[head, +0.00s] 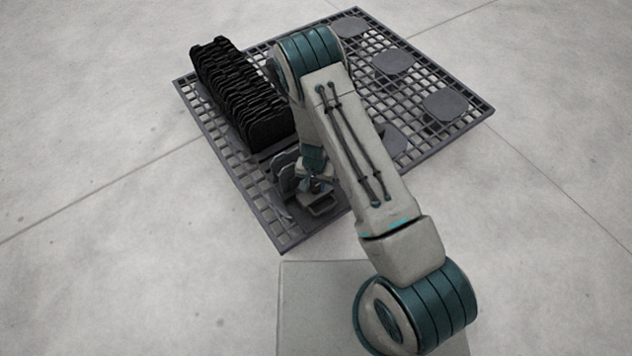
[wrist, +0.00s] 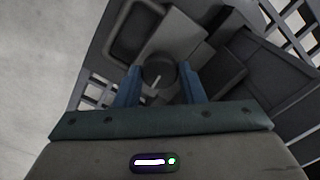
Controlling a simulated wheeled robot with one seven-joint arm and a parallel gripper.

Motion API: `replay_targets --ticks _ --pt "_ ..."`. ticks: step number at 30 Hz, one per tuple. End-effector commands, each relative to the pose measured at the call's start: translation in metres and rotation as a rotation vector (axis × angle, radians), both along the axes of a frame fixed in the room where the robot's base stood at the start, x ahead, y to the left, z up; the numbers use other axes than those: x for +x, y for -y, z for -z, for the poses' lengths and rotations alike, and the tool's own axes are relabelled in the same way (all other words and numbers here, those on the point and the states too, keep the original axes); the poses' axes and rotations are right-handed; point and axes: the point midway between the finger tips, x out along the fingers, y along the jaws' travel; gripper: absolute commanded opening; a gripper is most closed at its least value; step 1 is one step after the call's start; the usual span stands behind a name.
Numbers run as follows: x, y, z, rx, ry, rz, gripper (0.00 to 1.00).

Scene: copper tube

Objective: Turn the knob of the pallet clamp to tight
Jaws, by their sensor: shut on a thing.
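The round dark knob (wrist: 158,72) of the pallet clamp sits between the two blue fingers of my gripper (wrist: 161,84) in the wrist view. A light pointer line on the knob's face slants slightly in the picture. My gripper is shut on the knob, one finger on each side. The grey clamp body (wrist: 183,35) lies around and beyond the knob. In the head view the clamp (head: 322,207) is at the near corner of the dark grid pallet (head: 262,219). There my arm and gripper (head: 314,183) hide most of the knob.
A row of black ribbed parts (head: 240,95) stands on the pallet's left side, close behind the clamp. Several round-cornered pads (head: 445,104) lie on its right side. The pale concrete floor (head: 110,150) around the pallet is clear.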

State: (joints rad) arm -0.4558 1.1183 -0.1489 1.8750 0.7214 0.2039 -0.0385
Motion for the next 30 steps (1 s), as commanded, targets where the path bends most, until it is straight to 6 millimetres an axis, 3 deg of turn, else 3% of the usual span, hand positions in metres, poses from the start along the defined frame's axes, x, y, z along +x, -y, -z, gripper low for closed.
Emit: replay_targets --ticks 18,19,21,30 --pt "0.0050 0.0004 -0.0017 -0.001 0.012 0.046 0.13" --pt "0.0051 0.0004 -0.0017 -0.001 0.012 0.046 0.38" --pt "0.0048 0.0001 -0.0017 0.000 0.011 0.046 0.57" --pt "0.0016 -0.0010 -0.0020 0.000 0.005 0.042 0.57"
